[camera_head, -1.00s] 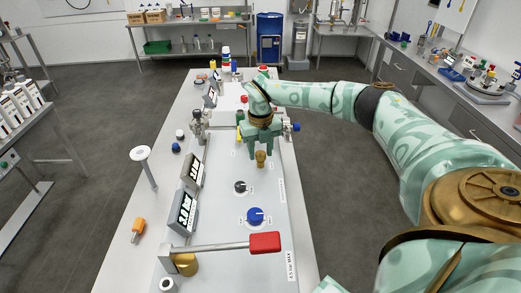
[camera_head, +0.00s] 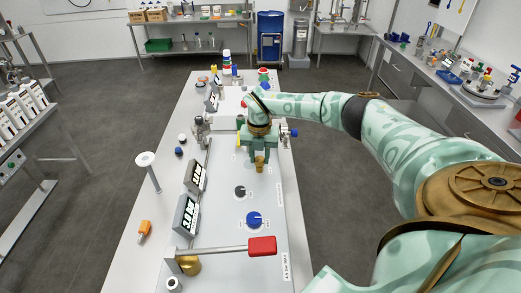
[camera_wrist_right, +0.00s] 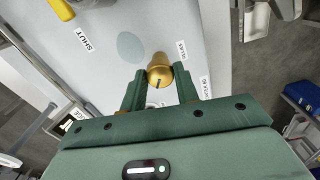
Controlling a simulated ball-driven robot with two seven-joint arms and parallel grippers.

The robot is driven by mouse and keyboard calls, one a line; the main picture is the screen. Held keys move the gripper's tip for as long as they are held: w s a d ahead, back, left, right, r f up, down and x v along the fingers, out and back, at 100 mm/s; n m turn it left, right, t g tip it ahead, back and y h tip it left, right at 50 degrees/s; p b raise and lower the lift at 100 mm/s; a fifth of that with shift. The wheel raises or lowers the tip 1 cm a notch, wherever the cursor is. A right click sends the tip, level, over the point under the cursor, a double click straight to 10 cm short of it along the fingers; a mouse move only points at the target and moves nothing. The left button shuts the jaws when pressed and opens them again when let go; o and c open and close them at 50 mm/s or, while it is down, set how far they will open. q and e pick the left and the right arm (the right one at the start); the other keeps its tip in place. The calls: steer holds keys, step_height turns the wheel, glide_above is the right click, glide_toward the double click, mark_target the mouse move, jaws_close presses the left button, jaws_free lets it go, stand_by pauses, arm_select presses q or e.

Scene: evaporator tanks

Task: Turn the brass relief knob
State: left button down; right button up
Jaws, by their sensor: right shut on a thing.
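The brass relief knob (camera_head: 260,164) stands on the pale panel (camera_head: 262,192) in the middle of the bench. It also shows in the right wrist view (camera_wrist_right: 159,72), beside a label reading RELIEF. My right gripper (camera_head: 258,155) comes down over it from the far side. In the wrist view its two green fingers (camera_wrist_right: 160,92) stand on either side of the knob, shut on it. A dark line shows on the knob's face. My left gripper is not in view.
Nearer on the panel are a black knob (camera_head: 240,192), a blue knob (camera_head: 254,219) and a lever with a red handle (camera_head: 262,246). A blue-ended valve (camera_head: 290,133) lies close right of the gripper.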

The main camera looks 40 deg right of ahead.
mark_target(260, 159)
steer(key=m+p, duration=0.3)
steer(key=m, duration=0.1)
steer(key=shift+r+m, duration=0.1)
steer(key=shift+m, duration=0.2)
steer(key=shift+p, duration=0.35)
steer(key=shift+w, duration=0.1)
steer(key=o, duration=1)
steer(key=shift+c, duration=0.2)
step_height(260, 159, up, 16)
steer(key=p, duration=0.1)
steer(key=shift+p, duration=0.3)
